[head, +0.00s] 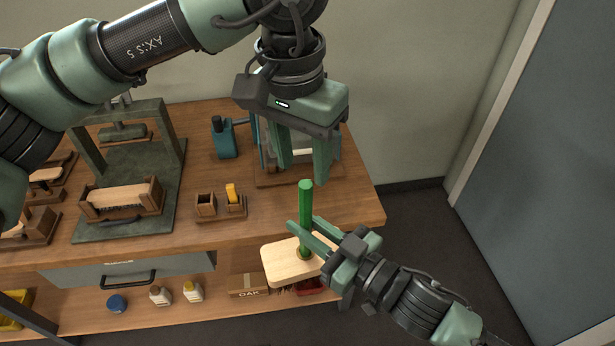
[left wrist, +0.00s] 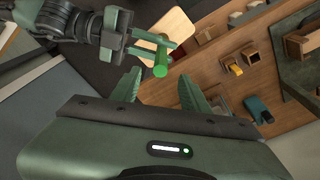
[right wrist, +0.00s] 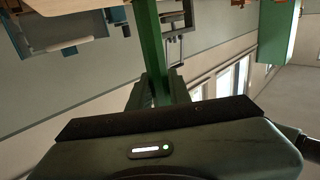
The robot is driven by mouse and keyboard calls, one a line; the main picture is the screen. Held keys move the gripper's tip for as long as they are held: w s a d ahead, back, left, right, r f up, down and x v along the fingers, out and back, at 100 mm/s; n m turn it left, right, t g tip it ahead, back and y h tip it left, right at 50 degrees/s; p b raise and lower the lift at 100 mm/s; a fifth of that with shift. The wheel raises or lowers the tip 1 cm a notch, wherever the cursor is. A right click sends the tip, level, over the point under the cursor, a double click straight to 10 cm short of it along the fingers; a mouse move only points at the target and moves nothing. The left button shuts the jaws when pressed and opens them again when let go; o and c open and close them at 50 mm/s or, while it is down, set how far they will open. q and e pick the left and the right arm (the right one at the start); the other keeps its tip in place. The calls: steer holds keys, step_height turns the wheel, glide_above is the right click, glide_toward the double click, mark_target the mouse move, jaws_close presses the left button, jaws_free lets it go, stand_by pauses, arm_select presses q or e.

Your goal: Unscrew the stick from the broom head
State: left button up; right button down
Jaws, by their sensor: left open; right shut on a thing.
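The broom head (head: 282,260) is a pale wooden block in front of the table's edge, held in the air by the stick. The green stick (head: 305,190) stands upright from it. My right gripper (head: 306,228) is shut on the stick's lower part, just above the broom head; the right wrist view shows the stick (right wrist: 150,35) between the fingers. My left gripper (head: 303,170) is open and empty, pointing down just above the stick's top. In the left wrist view the stick's top (left wrist: 160,70) lies between the open fingers, and the broom head (left wrist: 168,33) is behind it.
The wooden table (head: 340,215) carries a press (head: 88,160), a brush block in a wooden holder (head: 120,198), small wooden boxes (head: 206,205) and a blue bottle (head: 224,142). A lower shelf holds jars and an OAK box (head: 248,285). Floor right of the table is clear.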

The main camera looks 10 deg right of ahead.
mark_target(306, 204)
arm_select(q)
steer(key=f, duration=0.7)
steer(key=w+f, duration=0.1)
steer(key=f, duration=0.3)
steer(key=shift+d, duration=0.35)
steer(key=shift+s, duration=0.1)
jaws_close()
steer(key=n, duration=0.3)
steer(key=shift+n, duration=0.4)
stand_by(0.4)
steer(key=shift+c, duration=0.4)
jaws_free()
